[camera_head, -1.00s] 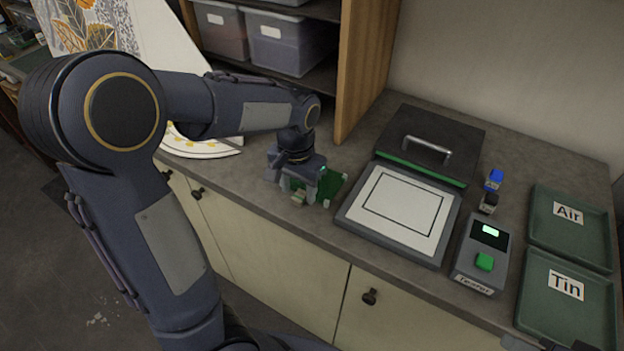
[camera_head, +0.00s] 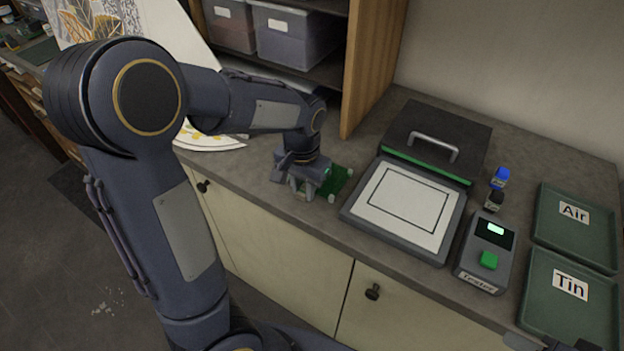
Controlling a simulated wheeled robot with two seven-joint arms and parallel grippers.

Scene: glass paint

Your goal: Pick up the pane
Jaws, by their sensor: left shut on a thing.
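The pane (camera_head: 338,179) is a small green translucent piece with pale bits at its edges, at the left of the square frame on the counter. My left gripper (camera_head: 309,189) points down at it and is shut on it. The gripper hides the pane's left part. The pane is low over the counter; I cannot tell whether it touches it. A dark part of my right arm shows at the bottom right edge, too cut off to read its jaws.
A press with a white plate (camera_head: 408,205) and a hinged dark lid (camera_head: 437,140) stands right of the pane. Beyond are a tester (camera_head: 486,251), two small bottles (camera_head: 500,178), and trays marked Air (camera_head: 577,245) and Tin (camera_head: 568,312). A wooden shelf side (camera_head: 371,70) rises behind.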

